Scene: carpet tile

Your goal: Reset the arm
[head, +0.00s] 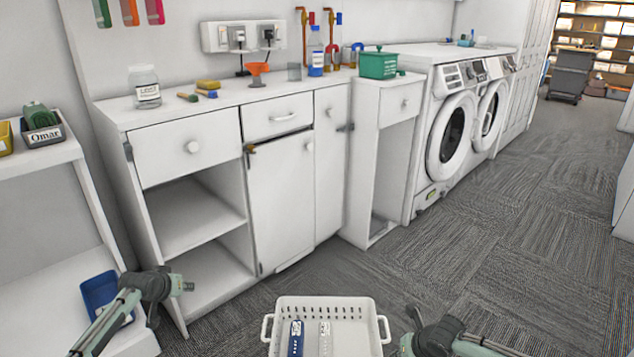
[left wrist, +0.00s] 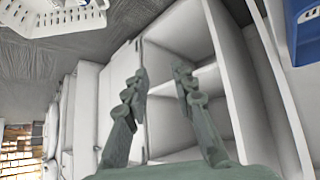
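My left gripper (head: 186,286) is in front of the open lower shelves of the white cabinet (head: 188,153), at the lower left of the head view. In the left wrist view, my left gripper (left wrist: 160,76) has its two fingers well apart, with nothing between them. Cabinet shelves show behind the fingers. My right arm shows at the bottom right of the head view, to the right of the white basket (head: 327,305). My right gripper (head: 408,338) is only partly visible there, and its fingers cannot be made out.
The basket holds a blue item (head: 296,338) and a white item (head: 325,338). A blue bin (head: 100,293) stands on the lower left shelf, close to my left arm. Washing machines (head: 455,130) stand at the back right. Carpet (head: 510,240) on the right is clear.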

